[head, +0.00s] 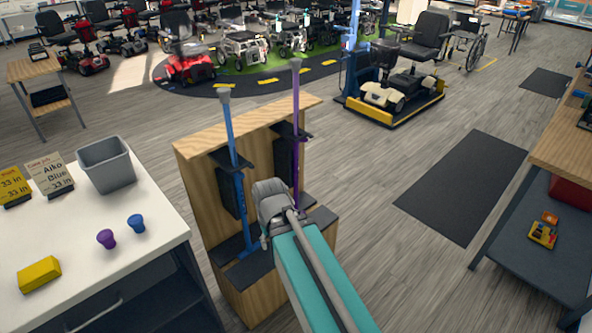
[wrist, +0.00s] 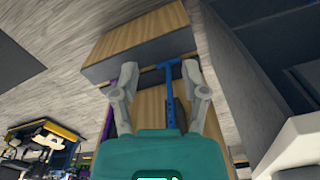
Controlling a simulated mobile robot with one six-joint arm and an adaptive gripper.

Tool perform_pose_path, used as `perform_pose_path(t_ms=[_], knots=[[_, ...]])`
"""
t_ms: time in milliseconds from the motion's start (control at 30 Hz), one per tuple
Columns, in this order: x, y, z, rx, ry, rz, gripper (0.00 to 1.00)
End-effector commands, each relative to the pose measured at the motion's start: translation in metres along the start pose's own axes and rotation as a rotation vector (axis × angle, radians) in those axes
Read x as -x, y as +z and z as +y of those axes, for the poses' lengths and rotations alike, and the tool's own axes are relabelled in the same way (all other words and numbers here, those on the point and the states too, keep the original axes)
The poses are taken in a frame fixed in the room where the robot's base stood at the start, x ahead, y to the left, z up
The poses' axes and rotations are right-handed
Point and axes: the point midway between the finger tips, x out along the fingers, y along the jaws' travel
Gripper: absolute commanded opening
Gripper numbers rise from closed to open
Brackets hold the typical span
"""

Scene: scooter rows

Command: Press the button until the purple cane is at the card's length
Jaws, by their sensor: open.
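The purple cane (head: 296,130) stands upright on the right side of a wooden stand (head: 198,150), with a grey top, passing a black bracket. The blue cane (head: 231,135) stands on the left side of the stand. A purple knob (head: 106,238) and a blue knob (head: 136,224) are on the white table.
The white table (head: 75,285) at left holds a grey bin (head: 107,165) and a yellow block (head: 39,274). A dark shelf unit (head: 555,235) stands at right. Dark mats (head: 465,185) lie on open floor. Scooters (head: 190,62) stand in rows behind.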

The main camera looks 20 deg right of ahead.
Motion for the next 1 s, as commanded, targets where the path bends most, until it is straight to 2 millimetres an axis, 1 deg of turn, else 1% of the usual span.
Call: perform_pose_path(t_ms=[133,433,467,1000], knots=[[0.0,0.0,0.0,0.0,0.0,0.0,0.57],[0.0,0.0,0.0,0.0,0.0,0.0,0.01],[0.0,0.0,0.0,0.0,0.0,0.0,0.0],[0.0,0.0,0.0,0.0,0.0,0.0,0.0]])
